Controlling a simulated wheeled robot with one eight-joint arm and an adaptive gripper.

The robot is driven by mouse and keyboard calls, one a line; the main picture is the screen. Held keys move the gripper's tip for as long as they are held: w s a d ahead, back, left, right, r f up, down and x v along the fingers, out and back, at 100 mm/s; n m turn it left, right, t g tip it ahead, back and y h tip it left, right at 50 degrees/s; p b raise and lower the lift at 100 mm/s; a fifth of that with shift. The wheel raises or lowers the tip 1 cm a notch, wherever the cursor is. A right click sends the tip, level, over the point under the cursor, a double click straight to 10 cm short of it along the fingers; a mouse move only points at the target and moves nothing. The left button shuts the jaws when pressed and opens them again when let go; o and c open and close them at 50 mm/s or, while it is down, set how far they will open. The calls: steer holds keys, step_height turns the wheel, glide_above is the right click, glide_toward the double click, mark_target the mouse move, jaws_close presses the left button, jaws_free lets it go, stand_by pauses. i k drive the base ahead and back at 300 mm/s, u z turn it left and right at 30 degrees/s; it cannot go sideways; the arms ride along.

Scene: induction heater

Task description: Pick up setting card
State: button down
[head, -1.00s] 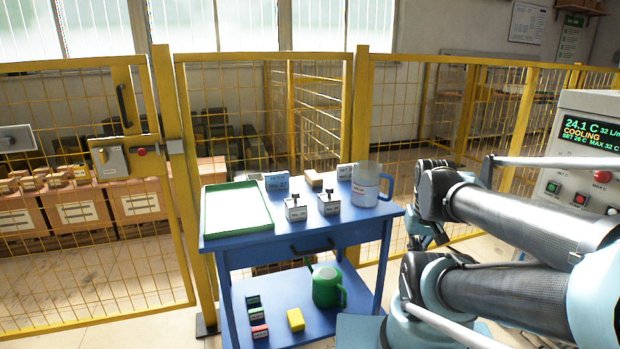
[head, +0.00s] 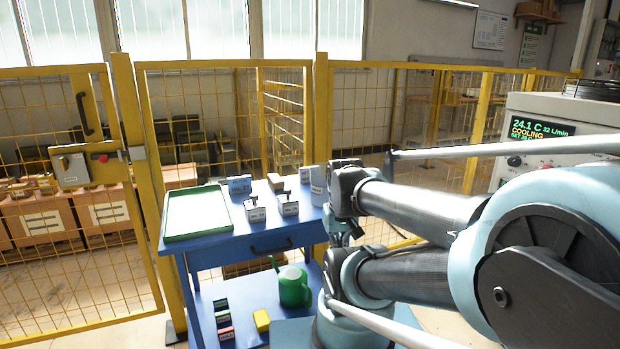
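No item in the head view can be surely read as the setting card. A small blue upright piece with lettering (head: 239,186), possibly a card, stands at the back of the blue table, right of the green tray. Two small grey-white blocks with labels and dark tops, a left one (head: 255,212) and a right one (head: 287,205), stand in front of it. What seems to be my gripper (head: 340,236) is a small dark shape below the end of my arm, at the table's right side. It is mostly hidden, and its fingers cannot be made out.
The green-rimmed tray (head: 197,211) looks empty. A grey mug (head: 318,186) is partly hidden by my arm. The lower shelf holds a green watering can (head: 292,287), a yellow block (head: 262,320) and small coloured boxes (head: 223,318). Yellow fencing (head: 123,140) stands behind; the heater (head: 560,130) is right.

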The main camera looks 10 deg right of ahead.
mark_target(304, 172)
steer(key=k, duration=1.3)
steer(key=z, duration=0.65)
steer(key=i, duration=1.85)
steer(key=u, duration=0.6)
